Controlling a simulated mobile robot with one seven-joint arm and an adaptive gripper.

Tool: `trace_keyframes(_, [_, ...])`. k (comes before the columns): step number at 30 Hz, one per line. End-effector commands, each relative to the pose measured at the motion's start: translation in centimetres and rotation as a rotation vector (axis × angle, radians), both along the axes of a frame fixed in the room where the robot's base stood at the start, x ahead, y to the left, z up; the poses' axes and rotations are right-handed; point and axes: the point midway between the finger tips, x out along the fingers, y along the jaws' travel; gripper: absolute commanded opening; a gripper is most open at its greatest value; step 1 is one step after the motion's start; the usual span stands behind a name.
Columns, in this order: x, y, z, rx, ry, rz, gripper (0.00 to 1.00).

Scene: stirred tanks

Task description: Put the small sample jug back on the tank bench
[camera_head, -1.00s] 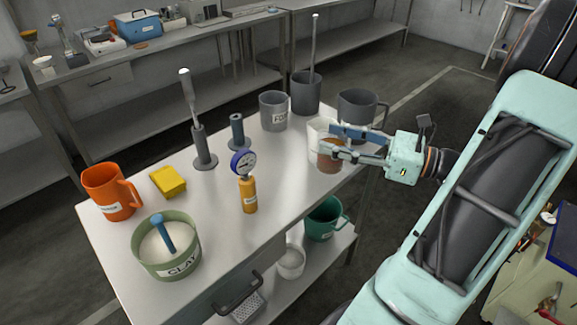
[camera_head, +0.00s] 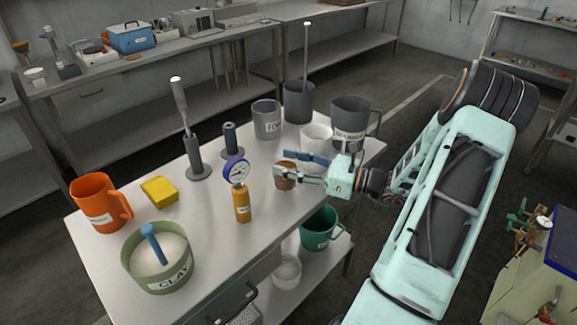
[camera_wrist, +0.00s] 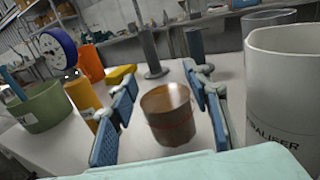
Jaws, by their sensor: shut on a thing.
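The small sample jug is a little brown vessel (camera_head: 286,176) at the right part of the tank bench (camera_head: 215,218). In the wrist view the brown jug (camera_wrist: 168,116) is upright between the blue finger pads. My gripper (camera_head: 300,167) reaches in from the right and is shut on it. The jug is over the bench top; I cannot tell whether its base touches the metal. Part of its side is hidden by a finger in the head view.
A white jug (camera_head: 317,135) and a large grey jug (camera_head: 353,115) stand close behind my gripper. Bare bench lies between gauge and brown jug.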

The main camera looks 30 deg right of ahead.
Motion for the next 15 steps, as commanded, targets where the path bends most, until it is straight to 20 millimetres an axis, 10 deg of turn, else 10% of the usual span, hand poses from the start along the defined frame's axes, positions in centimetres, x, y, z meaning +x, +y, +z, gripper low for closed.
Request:
trace_keyframes(13, [-0.01,0.04,-1.16,0.000,-0.001,0.001,0.08])
trace_keyframes(14, [-0.03,0.03,-1.10,-0.001,-0.001,0.001,0.48])
trace_keyframes(15, [-0.03,0.03,-1.08,-0.001,-0.001,0.001,0.52])
